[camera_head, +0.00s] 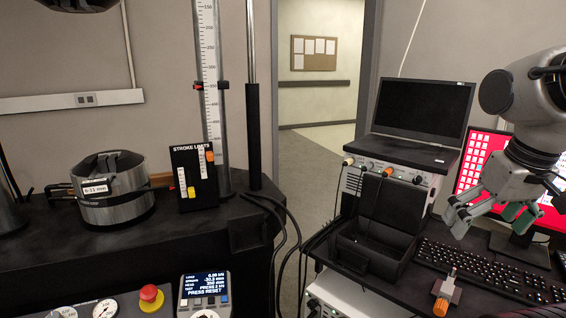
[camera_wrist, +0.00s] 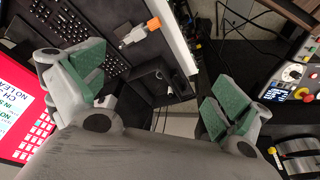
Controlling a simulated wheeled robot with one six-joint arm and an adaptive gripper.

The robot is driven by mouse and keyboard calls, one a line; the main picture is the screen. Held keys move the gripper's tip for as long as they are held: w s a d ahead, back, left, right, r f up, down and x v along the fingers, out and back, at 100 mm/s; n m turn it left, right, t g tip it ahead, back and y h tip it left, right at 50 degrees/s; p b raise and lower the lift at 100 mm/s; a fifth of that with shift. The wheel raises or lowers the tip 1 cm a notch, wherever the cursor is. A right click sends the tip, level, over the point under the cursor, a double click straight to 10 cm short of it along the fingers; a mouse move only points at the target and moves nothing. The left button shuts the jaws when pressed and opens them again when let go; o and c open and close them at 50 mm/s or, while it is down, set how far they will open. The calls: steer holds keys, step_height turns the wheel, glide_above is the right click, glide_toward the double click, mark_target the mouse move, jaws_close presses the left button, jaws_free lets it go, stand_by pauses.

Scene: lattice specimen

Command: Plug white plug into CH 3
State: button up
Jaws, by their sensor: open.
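A small cream-white plug-like end (camera_head: 348,161) shows at the left of the front face of a light box (camera_head: 400,178) under the laptop; I cannot tell whether it is seated there. Orange and dark round connectors (camera_head: 388,171) line the same face. The channel labels are too small to read, so I cannot tell which is CH 3. My gripper (camera_head: 492,212) is open and empty above the keyboard, to the right of and nearer than the box. In the wrist view its green-padded fingers (camera_wrist: 158,95) are spread wide, with nothing between the pads.
An open black case (camera_head: 375,250) stands before the box. A keyboard (camera_head: 490,270) and an orange-ended metal item (camera_head: 445,293) lie on the desk; the item also shows in the wrist view (camera_wrist: 140,33). A red screen (camera_head: 475,160) is behind my arm. A dark bench is left.

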steer(key=shift+s+d+r+t, duration=0.3)
steer(key=shift+s+r, duration=0.15)
steer(key=shift+r, duration=0.45)
steer(key=shift+c, duration=1.2)
steer(key=shift+f, duration=0.15)
steer(key=c, duration=0.4)
steer(key=w+f+g, duration=0.1)
steer(key=w+f, duration=0.1)
steer(key=w+a+f+g, duration=0.1)
steer(key=f, duration=0.1)
steer(key=shift+w+a, duration=0.15)
steer(key=shift+w, duration=0.25)
steer(key=c, duration=0.9)
steer(key=w+a+f+m+y, duration=0.1)
steer(key=w+a+f+m, duration=0.25)
steer(key=w+f, duration=0.4)
steer(key=w+a+f+m+g, duration=0.1)
steer(key=w+a+f+m, duration=0.3)
steer(key=w, duration=0.7)
steer(key=w+a+f+m+y, duration=0.1)
steer(key=w+a+f+m, duration=0.25)
steer(key=w+f, duration=0.45)
steer(key=shift+n, duration=0.4)
steer(key=x, duration=0.3)
steer(key=w+x, duration=0.1)
steer(key=x, duration=0.1)
steer(key=shift+w+a+f, duration=0.2)
steer(key=shift+a+f, duration=0.05)
steer(key=shift+f, duration=0.05)
